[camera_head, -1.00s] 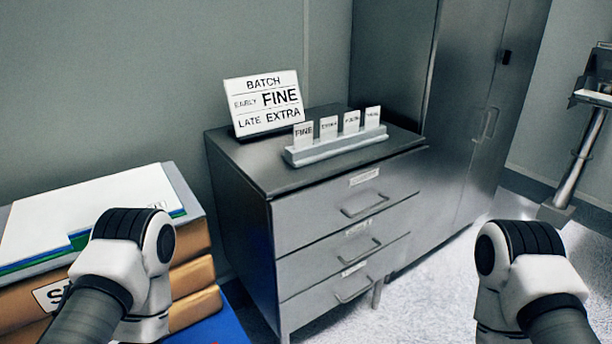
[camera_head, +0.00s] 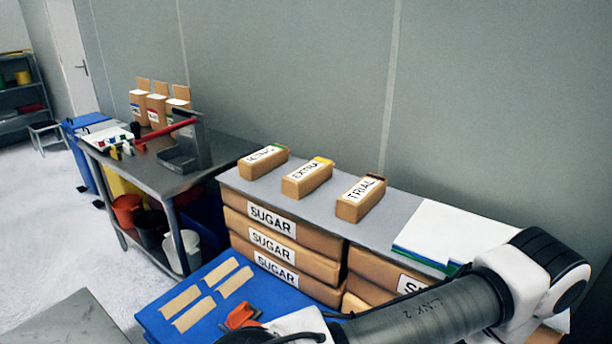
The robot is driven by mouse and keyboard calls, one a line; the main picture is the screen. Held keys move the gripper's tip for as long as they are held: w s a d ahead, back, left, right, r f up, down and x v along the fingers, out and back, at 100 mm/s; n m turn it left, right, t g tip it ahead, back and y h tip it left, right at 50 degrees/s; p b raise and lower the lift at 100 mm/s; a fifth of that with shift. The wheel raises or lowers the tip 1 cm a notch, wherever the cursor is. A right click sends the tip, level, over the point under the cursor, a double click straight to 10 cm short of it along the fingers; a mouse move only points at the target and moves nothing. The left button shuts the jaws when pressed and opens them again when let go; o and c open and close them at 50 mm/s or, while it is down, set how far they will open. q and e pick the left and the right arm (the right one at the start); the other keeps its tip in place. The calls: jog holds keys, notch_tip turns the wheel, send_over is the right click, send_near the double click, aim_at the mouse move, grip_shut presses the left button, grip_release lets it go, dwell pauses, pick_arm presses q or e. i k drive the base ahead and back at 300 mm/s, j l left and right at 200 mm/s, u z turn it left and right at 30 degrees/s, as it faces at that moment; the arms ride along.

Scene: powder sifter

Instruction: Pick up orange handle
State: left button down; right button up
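An orange piece (camera_head: 242,316) lies on the blue surface (camera_head: 165,327) at the bottom of the head view. It looks like a handle, but its lower part is cut off or hidden near my arm, so I cannot tell what it joins.
Several tan strips (camera_head: 182,301) lie on the blue surface. Behind are stacked sugar boxes (camera_head: 270,243) under a grey top with three labelled packs (camera_head: 307,177). A metal table (camera_head: 170,178) at left holds a red-handled device (camera_head: 185,148). Open floor lies left.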

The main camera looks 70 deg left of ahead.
aim_at(242, 312)
jog(key=u, duration=2.4)
